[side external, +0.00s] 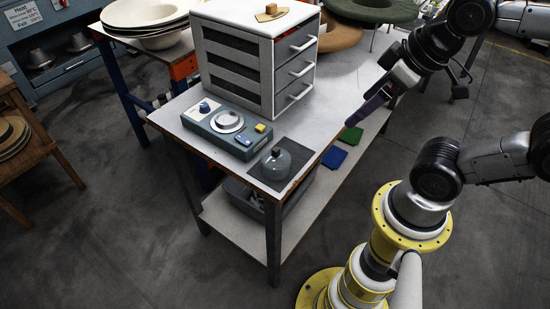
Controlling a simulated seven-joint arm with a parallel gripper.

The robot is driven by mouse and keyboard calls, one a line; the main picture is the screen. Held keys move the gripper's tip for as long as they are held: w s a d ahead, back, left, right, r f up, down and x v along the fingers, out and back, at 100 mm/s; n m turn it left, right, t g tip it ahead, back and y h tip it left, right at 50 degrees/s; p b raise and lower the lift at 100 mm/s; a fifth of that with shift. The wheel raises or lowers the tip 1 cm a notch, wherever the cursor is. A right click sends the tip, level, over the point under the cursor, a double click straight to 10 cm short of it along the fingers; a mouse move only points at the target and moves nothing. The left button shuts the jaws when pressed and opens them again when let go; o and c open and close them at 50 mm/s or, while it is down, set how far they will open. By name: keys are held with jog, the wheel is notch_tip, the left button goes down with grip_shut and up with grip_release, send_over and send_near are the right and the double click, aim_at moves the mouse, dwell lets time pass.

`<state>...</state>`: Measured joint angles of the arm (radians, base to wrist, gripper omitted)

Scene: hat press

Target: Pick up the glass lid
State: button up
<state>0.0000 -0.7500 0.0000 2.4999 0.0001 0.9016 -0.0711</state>
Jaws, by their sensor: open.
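A rounded, see-through glass lid (276,163) with a small knob on top sits on a dark square mat (296,155) at the front corner of the table. My gripper (364,112) is up and to the right of the lid, over the table's right edge, well apart from it. It points down and to the left. It is open, with nothing seen between its fingers, though the fingers are small in this view. What is under the lid is too small to tell.
A grey control box (224,128) with a round dial and buttons stands just left of the lid. Behind it is a white drawer cabinet (243,70) with a wooden piece (270,11) on top. The tabletop (340,85) right of the cabinet is clear.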

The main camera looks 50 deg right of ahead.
jog(key=n, duration=0.2)
jog(key=n+g, duration=0.6)
jog(key=n, duration=0.9)
send_over(277, 150)
notch_tip(277, 150, down, 8)
jog(key=r, duration=0.1)
jog(key=f, duration=1.4)
jog(key=shift+w+f, duration=0.2)
jog(key=shift+f, duration=0.05)
jog(key=c, duration=1.3)
jog(key=shift+s+f, duration=0.1)
jog(key=shift+c, duration=0.9)
